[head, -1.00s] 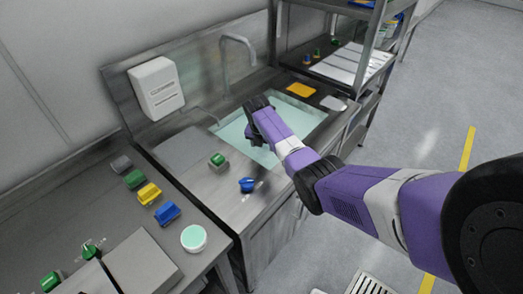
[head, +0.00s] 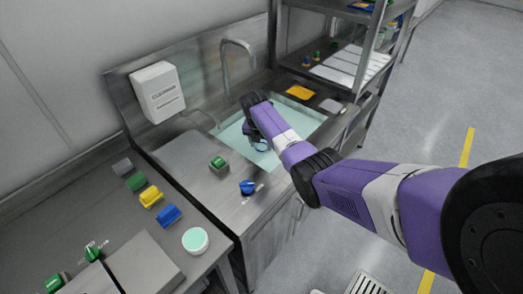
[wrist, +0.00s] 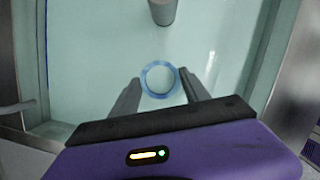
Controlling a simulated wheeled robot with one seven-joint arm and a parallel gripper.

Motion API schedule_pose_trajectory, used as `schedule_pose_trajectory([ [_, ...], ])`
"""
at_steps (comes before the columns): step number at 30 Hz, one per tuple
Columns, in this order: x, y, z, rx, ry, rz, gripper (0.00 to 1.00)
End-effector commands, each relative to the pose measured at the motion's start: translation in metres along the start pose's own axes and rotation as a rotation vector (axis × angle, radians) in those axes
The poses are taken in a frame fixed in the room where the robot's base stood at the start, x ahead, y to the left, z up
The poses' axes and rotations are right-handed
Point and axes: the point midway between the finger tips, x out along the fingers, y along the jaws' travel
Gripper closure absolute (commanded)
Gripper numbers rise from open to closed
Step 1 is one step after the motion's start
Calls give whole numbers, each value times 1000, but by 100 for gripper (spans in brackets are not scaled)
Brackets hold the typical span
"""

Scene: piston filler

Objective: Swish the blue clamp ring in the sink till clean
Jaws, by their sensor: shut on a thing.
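The blue clamp ring (wrist: 160,95) shows in the wrist view between my fingertips, a thin ring seen nearly face-on. My gripper (wrist: 160,79) is shut on it, with one finger at each side of the ring. Pale green-blue water fills the sink (wrist: 90,65) beneath and around it. In the head view my gripper (head: 259,143) points down over the left part of the sink (head: 308,112). The ring is too small there to make out clearly. I cannot tell how deep the ring is in the water, or whether dirt is on it.
A tap (head: 240,45) rises behind the sink, near a wall-mounted cleaner box (head: 158,90). A green-topped part (head: 218,163) and a blue knob (head: 247,187) are on the counter at left. A yellow pad (head: 300,92) lies behind the sink. Shelving (head: 350,62) stands at the back right.

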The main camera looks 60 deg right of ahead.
Motion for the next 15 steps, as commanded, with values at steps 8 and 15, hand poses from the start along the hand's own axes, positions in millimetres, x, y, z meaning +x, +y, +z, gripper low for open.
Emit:
schedule_pose_trajectory([
  [8,-21,0,6,0,0,0,89],
  [15,-35,0,10,0,0,0,89],
])
